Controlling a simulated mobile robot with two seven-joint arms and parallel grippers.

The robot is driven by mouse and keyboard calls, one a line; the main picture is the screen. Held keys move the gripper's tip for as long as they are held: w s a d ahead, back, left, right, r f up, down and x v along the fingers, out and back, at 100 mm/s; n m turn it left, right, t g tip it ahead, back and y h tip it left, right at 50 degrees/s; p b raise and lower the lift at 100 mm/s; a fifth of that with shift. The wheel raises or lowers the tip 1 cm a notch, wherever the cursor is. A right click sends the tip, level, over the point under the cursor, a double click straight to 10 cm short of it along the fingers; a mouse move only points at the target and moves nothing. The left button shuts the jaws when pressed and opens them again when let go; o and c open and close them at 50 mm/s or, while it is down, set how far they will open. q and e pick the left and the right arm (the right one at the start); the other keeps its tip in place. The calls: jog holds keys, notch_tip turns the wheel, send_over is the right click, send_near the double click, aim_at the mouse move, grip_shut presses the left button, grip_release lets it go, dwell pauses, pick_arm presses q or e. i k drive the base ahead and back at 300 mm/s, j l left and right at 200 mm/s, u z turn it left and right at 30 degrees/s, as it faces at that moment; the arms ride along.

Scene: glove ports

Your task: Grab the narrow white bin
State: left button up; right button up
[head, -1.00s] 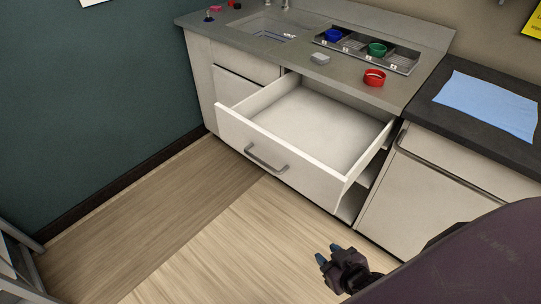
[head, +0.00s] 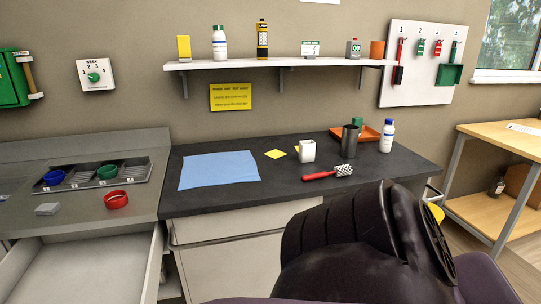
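A small white upright container (head: 307,151) stands on the dark countertop (head: 225,203), near its middle. It is the only narrow white bin-like thing I make out. A grey metal cup (head: 350,141) stands just to its right, and a red-handled tool (head: 320,176) with a perforated metal head lies in front. A link of my arm fills the lower right and hides part of the counter's front. Neither of my grippers shows in the head view.
A blue cloth (head: 218,169) lies left on the counter. A white bottle (head: 387,136) and an orange tray (head: 370,136) are at the right. A shelf (head: 280,64) runs above. An open drawer (head: 90,270) juts out at lower left.

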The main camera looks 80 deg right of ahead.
aim_at(307, 148)
jog(key=z, duration=2.65)
jog(key=l+u, duration=0.1)
jog(key=u, duration=0.3)
jog(key=l+u, duration=0.1)
jog(key=u, duration=0.25)
jog(key=l+u, duration=0.1)
jog(key=u, duration=0.3)
jog(key=l+u, duration=0.65)
jog(key=l, duration=0.15)
jog(key=k+l+u, duration=0.15)
jog(key=l, duration=0.25)
jog(key=k+l+u, duration=0.15)
jog(key=l, duration=0.25)
jog(key=k, duration=0.05)
